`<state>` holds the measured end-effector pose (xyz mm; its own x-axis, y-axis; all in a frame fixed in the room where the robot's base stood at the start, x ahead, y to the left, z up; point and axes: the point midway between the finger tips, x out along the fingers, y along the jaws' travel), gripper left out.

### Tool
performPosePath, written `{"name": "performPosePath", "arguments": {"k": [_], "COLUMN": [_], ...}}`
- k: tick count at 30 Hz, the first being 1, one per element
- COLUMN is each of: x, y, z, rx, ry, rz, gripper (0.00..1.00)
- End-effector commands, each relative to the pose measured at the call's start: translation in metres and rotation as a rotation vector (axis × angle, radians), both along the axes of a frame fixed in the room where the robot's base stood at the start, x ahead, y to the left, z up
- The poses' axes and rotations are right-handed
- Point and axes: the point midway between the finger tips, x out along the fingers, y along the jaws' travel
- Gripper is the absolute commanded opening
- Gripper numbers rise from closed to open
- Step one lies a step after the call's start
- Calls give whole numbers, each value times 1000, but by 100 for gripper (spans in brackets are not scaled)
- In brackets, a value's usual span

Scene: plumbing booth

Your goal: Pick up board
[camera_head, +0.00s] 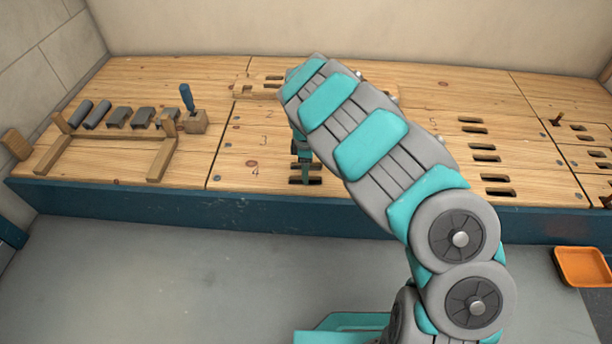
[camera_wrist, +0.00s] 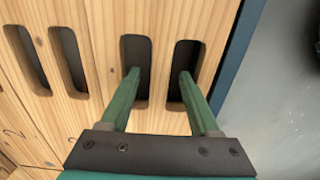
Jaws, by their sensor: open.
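Wooden boards with paired slots make up the bench top, and I cannot tell for sure which is the board meant. In the head view my gripper (camera_head: 303,166) is low over the slotted wood by the number 4, near the bench's front edge. In the wrist view my gripper (camera_wrist: 160,75) is open, its two green fingers apart, one at each dark slot of the slotted wood (camera_wrist: 158,118). How deep the tips sit is unclear. A separate wooden piece with slots (camera_head: 243,89) lies at the back, partly hidden behind my arm.
A wooden rack (camera_head: 110,132) with several grey pieces and a block with a blue-handled tool (camera_head: 187,97) stand at left. More slots (camera_head: 496,178) lie right of my arm. An orange tray (camera_head: 583,266) is at lower right. The floor in front is clear.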

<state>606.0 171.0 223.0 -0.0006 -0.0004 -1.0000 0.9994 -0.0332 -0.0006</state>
Motion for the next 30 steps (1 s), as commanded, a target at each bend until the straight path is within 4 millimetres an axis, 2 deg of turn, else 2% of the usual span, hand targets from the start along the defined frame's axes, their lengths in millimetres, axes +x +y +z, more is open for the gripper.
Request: {"name": "performPosePath", "arguments": {"k": [5, 21, 30], "x": [0, 0, 0], "y": [0, 0, 0], "z": [1, 1, 1], "rx": [0, 0, 0], "ry": [-1, 0, 0], "rz": [0, -1, -1], "gripper": [61, 1, 0]}}
